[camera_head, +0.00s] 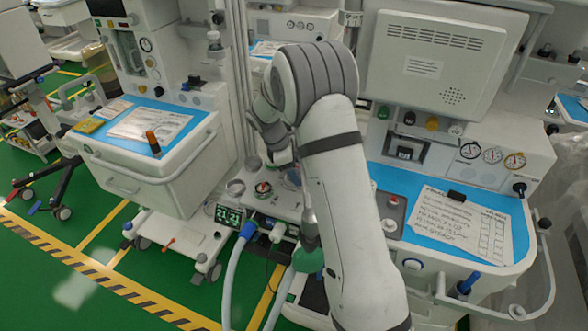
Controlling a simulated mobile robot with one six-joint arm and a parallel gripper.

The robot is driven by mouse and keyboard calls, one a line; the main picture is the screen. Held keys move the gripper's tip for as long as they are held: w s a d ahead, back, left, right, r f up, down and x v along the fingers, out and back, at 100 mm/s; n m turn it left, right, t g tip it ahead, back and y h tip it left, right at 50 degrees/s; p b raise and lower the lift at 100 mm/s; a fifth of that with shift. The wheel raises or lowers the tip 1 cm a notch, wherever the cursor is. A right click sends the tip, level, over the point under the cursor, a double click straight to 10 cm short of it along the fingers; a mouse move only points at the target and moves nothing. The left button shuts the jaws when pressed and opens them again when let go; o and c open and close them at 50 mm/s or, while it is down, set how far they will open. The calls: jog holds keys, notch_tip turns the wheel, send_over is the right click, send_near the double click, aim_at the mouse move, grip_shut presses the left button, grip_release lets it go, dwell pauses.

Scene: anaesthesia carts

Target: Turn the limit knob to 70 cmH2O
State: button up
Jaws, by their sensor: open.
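My arm reaches up through the middle of the head view and bends over at the top. My gripper (281,158) hangs below the dark wrist, small and partly hidden by the arm, and it is open. A round knob-like part with a red mark (263,188) sits on a grey breathing-circuit block (287,207), just below and left of the gripper. It may be the limit knob, but its scale is too small to read. The gripper appears apart from it. The arm hides the block's right side.
A clear round cup (236,187) and a small green-lit display (228,215) are beside the block. Pale hoses (240,265) hang below it. Carts stand on both sides, the right one with a blue top, paper sheet (460,222) and gauges (492,155). Green floor is open at lower left.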

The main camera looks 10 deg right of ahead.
jog(key=c, duration=1)
jog(key=m, duration=0.2)
jog(key=m+g+p, duration=0.1)
jog(key=m, duration=0.1)
jog(key=shift+m+g+y, duration=0.3)
jog(key=shift+y, duration=0.1)
jog(key=o, duration=1)
jog(key=v, duration=0.7)
jog(key=shift+r+b, duration=0.3)
jog(key=shift+r, duration=0.05)
jog(key=shift+a, duration=0.1)
